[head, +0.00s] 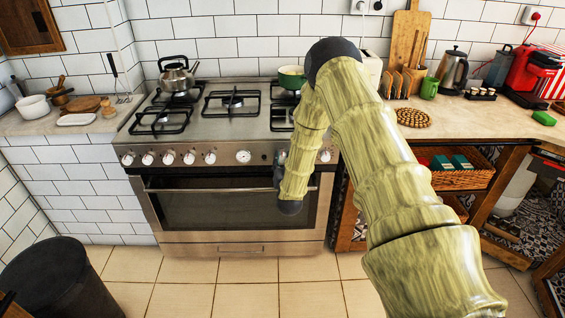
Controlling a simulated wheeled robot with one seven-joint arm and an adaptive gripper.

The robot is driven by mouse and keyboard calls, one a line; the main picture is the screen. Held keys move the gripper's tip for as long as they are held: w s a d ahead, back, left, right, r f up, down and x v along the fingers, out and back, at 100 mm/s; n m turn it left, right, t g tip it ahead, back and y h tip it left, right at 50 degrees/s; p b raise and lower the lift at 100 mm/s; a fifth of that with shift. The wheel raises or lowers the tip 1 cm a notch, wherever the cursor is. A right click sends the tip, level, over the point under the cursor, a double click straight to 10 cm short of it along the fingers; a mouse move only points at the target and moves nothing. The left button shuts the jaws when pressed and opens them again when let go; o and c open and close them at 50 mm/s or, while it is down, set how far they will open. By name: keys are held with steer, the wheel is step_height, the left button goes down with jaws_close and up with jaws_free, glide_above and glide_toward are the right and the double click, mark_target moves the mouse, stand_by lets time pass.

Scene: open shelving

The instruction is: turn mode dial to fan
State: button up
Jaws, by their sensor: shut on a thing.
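The stove (200,250) has a row of round white dials along its steel front panel. Several dials show at the left, a larger one (243,156) sits near the middle, and one (325,155) is at the right. My gripper (279,168) is at the panel between the larger dial and the right one, mostly hidden behind my bamboo-textured arm. It is shut on the mode dial there, which my gripper and arm cover. The dial's markings and angle cannot be seen.
The oven door handle (170,189) runs just below the panel. A kettle (177,75) and a green pot (291,77) stand on the stove. A dark bin (62,285) is at the lower left. An open shelf with a wicker basket (462,180) is at the right.

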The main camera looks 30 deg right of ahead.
steer(key=m+b, duration=0.1)
steer(key=m, duration=0.1)
steer(key=m+b, duration=0.4)
steer(key=shift+d+f+h, duration=0.1)
steer(key=shift+f+h, duration=0.2)
steer(key=m+b, duration=0.5)
steer(key=m, duration=0.2)
steer(key=shift+f+b, duration=0.15)
steer(key=shift+b, duration=0.25)
steer(key=m+h+b, duration=0.1)
steer(key=m+b, duration=0.5)
steer(key=shift+f+m+b, duration=0.15)
steer(key=shift+m+b, duration=0.2)
steer(key=shift+m, duration=0.05)
steer(key=m+b, duration=0.3)
steer(key=b, duration=0.1)
steer(key=shift+m, duration=0.3)
steer(key=shift+r+m+b, duration=0.2)
steer(key=shift+m+b, duration=0.2)
steer(key=shift+m, duration=0.1)
steer(key=o, duration=1)
steer(key=shift+r, duration=0.1)
